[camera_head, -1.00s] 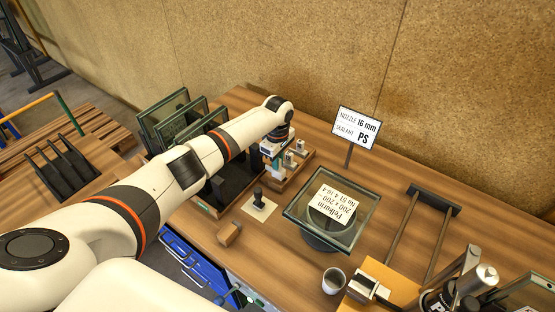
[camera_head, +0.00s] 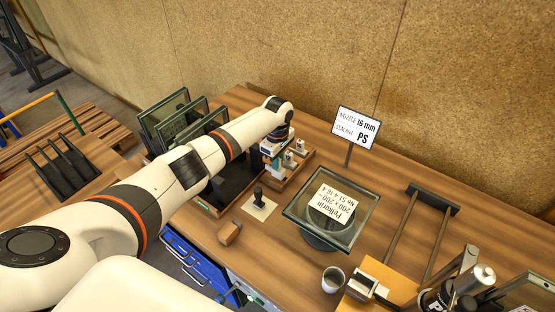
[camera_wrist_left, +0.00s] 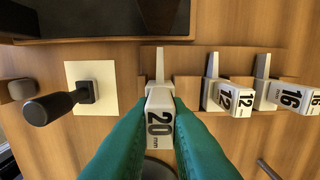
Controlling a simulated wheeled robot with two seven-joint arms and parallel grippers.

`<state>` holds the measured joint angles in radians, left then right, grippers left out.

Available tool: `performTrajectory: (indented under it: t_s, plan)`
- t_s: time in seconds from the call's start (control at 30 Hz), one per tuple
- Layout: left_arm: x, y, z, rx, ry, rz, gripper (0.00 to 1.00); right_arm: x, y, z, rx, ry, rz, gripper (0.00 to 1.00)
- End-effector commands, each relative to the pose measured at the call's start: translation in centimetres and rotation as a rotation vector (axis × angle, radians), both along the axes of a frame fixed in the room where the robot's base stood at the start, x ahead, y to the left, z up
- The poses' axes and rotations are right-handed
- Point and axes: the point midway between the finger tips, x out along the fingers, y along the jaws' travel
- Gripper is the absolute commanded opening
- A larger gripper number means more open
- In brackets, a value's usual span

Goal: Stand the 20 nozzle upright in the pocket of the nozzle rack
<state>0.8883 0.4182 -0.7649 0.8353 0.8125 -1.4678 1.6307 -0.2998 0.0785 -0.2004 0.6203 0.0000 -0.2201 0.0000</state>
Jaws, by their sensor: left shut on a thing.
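The white 20 nozzle (camera_wrist_left: 160,122), marked 20 mm, is between the green fingers of my left gripper (camera_wrist_left: 160,105) in the left wrist view. The gripper is shut on it. Its pale tip points to the top of that view, over or at the wooden nozzle rack (camera_wrist_left: 188,92); I cannot tell whether it is seated in a pocket. The 12 nozzle (camera_wrist_left: 236,97) and the 16 nozzle (camera_wrist_left: 290,97) stand in the rack to its right. In the head view my left gripper (camera_head: 272,168) is at the rack (camera_head: 297,178). My right gripper is not in view.
A black-handled stamp-like tool (camera_head: 258,196) on a pale square and a wooden block (camera_head: 229,232) are close by. A glass pane on a stand (camera_head: 355,232), a sign (camera_head: 356,127), a cup (camera_head: 333,280) and a cartridge tool (camera_head: 440,301) lie to the right. Framed glass panes (camera_head: 163,110) stand behind the arm.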

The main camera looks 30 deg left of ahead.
Motion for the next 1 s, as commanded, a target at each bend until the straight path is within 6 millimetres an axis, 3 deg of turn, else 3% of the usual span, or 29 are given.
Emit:
performTrajectory:
  t_s: [1.0]
  plan:
    - [0.0,0.0,-2.6,-0.001,0.001,0.0,0.0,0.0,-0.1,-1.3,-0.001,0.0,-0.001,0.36]
